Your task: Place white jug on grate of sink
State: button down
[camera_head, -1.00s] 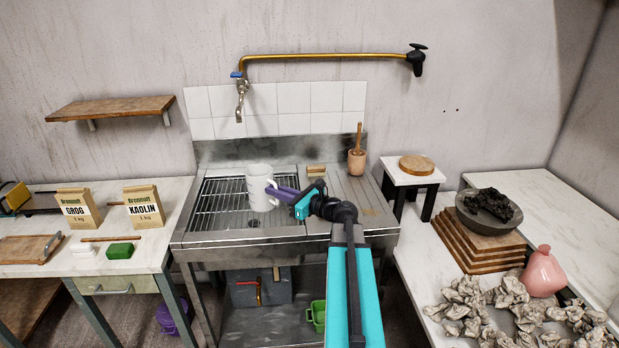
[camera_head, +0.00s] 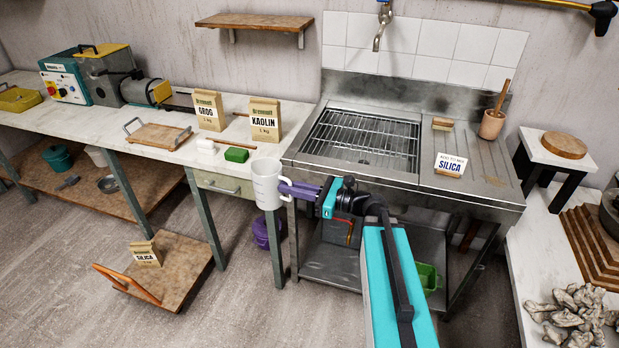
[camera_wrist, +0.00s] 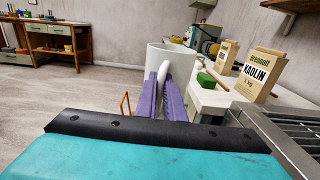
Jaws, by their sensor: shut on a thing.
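The white jug (camera_head: 268,184) is held upright in the air in front of the sink's left front corner. My gripper (camera_head: 289,190) has purple fingers and is shut on the jug's right side, seemingly at its handle. In the wrist view the jug (camera_wrist: 150,62) stands beyond my fingers (camera_wrist: 168,85), which hide part of it. The sink (camera_head: 300,150) is steel, with a wire grate (camera_head: 365,140) in its left part. The grate looks empty. The jug is lower left of the grate in the picture, apart from it.
Left of the sink, a counter holds a grog bag (camera_head: 209,110), a kaolin bag (camera_head: 266,121) and a green block (camera_head: 237,155). The sink's right drainboard bears a silica packet (camera_head: 450,166) and a wooden mortar (camera_head: 491,125). A low cart (camera_head: 180,262) stands on the floor at left.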

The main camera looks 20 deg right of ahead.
aim_at(271, 195)
jog(key=a+f+b, duration=0.1)
jog(key=a+f, duration=0.1)
jog(key=f, duration=0.1)
jog(key=shift+s+a+b, duration=0.1)
jog(key=shift+s+b, duration=0.25)
jog(key=shift+a, duration=0.1)
